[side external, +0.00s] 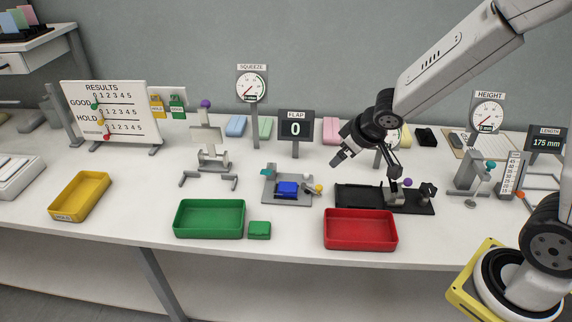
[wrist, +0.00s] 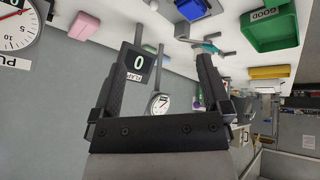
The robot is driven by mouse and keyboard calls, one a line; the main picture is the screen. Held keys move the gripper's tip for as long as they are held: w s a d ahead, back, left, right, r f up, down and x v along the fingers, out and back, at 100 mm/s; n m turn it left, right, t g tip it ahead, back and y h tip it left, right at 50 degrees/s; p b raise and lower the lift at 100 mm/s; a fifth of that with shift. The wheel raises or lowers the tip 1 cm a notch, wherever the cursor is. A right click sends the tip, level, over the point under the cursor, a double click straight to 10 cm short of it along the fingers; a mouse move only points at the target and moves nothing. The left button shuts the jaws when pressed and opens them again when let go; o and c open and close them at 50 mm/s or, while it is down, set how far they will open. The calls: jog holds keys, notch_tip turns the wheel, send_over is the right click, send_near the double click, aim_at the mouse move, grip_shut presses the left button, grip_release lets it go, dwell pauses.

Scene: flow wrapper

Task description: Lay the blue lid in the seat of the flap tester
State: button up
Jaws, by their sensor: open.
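The blue lid (side external: 287,188) lies on the grey base of the flap tester (side external: 270,199), in front of the FLAP display (side external: 296,126), which reads 0. Its exact fit in the seat is too small to tell. A yellow knob stands at the tester's right side. In the wrist view, the blue lid (wrist: 191,9) is at the top edge, partly cut off, and the FLAP display (wrist: 139,62) is between the fingers. My gripper (side external: 340,156) is open and empty, raised above and right of the tester, apart from the lid; its two spread fingers show in the wrist view (wrist: 163,65).
A green tray (side external: 209,234) and a small green piece (side external: 259,230) are in front, with a red tray (side external: 360,244) to the right. A black fixture (side external: 360,197) stands right of the tester. A yellow tray (side external: 62,212) is far left. Gauges and displays line the back.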

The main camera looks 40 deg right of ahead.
jog(key=s+a+f+m+g, duration=0.1)
jog(key=s+g, duration=0.1)
jog(key=s, duration=0.4)
jog(key=s+a+f+m+g+y, duration=0.1)
jog(key=s, duration=0.4)
jog(key=shift+s+a+g, duration=0.25)
jog(key=shift+s+g, duration=0.15)
